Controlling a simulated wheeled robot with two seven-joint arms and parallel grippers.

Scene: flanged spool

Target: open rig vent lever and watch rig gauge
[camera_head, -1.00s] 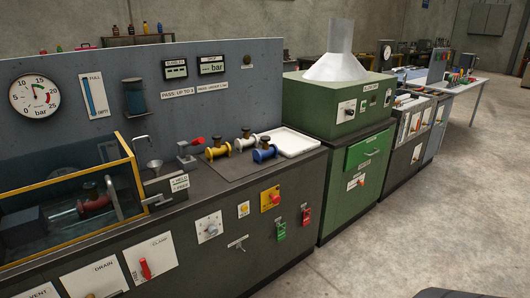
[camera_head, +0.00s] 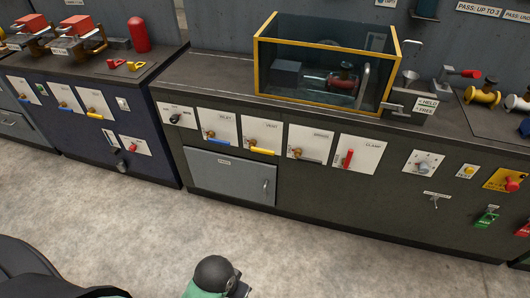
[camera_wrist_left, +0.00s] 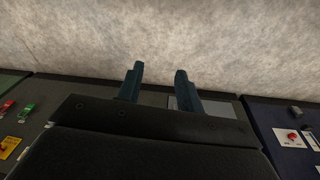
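The vent lever (camera_head: 262,151) is a yellow handle on a brass valve, set in a white panel marked VENT on the dark bench front. It lies roughly level across the panel. The rig's glass box (camera_head: 257,62) with yellow edges stands above it and holds a red flanged spool (camera_head: 343,80). The rig gauge is outside the current views. My left gripper (camera_wrist_left: 159,76) is open and empty in the left wrist view, its two dark fingers apart over bench and floor. It is not identifiable in the head view. My right gripper is not in view.
Beside the vent panel are a blue inlet lever (camera_head: 215,141), a third valve lever (camera_head: 296,153) and a red clamp lever (camera_head: 347,158). A grey cabinet door (camera_head: 230,178) is below. A blue bench (camera_head: 150,150) stands left. The floor (camera_head: 130,225) in front is clear.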

